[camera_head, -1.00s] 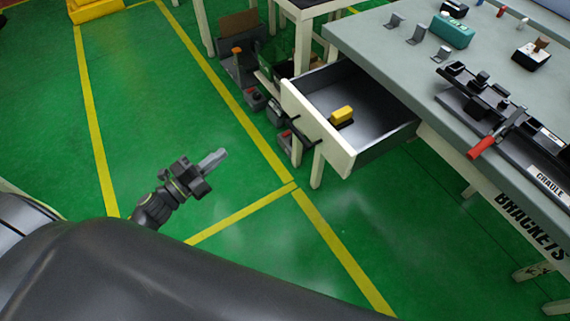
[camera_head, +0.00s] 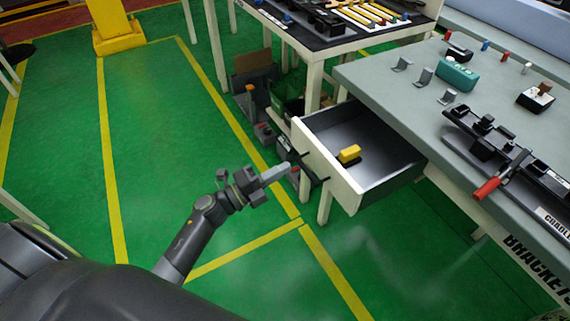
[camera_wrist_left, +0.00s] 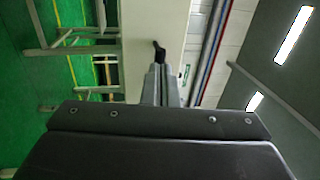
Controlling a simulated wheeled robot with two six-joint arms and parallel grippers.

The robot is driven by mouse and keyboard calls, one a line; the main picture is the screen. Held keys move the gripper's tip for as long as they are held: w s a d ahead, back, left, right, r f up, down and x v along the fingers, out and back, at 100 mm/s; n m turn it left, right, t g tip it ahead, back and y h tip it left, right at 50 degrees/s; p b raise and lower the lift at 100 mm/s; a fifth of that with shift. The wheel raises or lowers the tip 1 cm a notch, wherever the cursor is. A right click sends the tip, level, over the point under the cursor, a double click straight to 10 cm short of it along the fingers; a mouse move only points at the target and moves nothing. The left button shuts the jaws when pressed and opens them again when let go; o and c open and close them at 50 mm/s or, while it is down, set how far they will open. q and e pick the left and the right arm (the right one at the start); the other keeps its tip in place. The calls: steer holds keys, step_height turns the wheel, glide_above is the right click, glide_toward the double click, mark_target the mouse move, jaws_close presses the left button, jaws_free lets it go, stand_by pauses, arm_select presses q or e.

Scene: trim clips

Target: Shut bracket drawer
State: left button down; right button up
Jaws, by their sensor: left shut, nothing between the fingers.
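The bracket drawer (camera_head: 345,178) hangs open from the grey workbench (camera_head: 400,92) in the head view. Its pale front panel faces left, with a dark handle (camera_head: 314,178) on it. A yellow block (camera_head: 350,153) lies inside the drawer. My left gripper (camera_head: 286,169) is shut and empty, just left of the drawer front and close to the handle; I cannot tell whether it touches. In the left wrist view, the shut fingers (camera_wrist_left: 161,85) point at the pale drawer front (camera_wrist_left: 155,22), with a dark part of the handle (camera_wrist_left: 159,50) just beyond the tips. My right gripper is out of view.
A red-handled clamp fixture (camera_head: 505,165), a teal box (camera_head: 457,75) and several small brackets stand on the workbench. A second table (camera_head: 330,38) with tools stands behind. Bins (camera_head: 262,95) sit on the floor behind the drawer.

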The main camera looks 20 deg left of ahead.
mark_target(350, 140)
arm_select(q)
steer(key=shift+x, duration=0.75)
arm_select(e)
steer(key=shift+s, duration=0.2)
